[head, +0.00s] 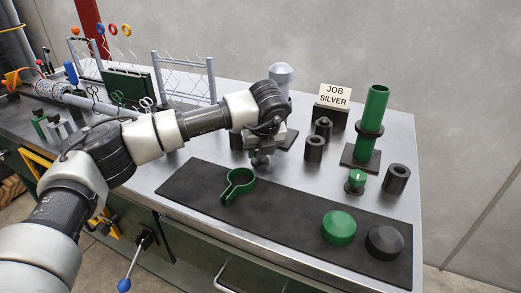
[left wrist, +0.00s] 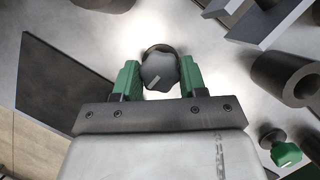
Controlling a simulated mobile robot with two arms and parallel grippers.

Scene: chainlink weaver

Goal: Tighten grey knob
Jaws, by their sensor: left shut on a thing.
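The grey knob (left wrist: 159,72) sits between the two green fingers of my left gripper (left wrist: 157,78) in the left wrist view. It is lobed, with a pale line on its top. In the head view my left gripper (head: 264,143) points down at the bench, in front of the silver-domed post (head: 281,76). The grey knob (head: 260,160) shows just under it there. The gripper is shut on the knob. Whether the knob is fixed to a base below is hidden. My right gripper is in neither view.
A green knob (head: 355,181) stands near a green post (head: 375,105). Black sleeves (head: 314,149) stand on the metal bench. A dark mat (head: 285,212) in front holds a green clamp ring (head: 238,185), a green cap (head: 339,227) and a black cap (head: 384,242). A "JOB SILVER" sign (head: 335,95) stands behind.

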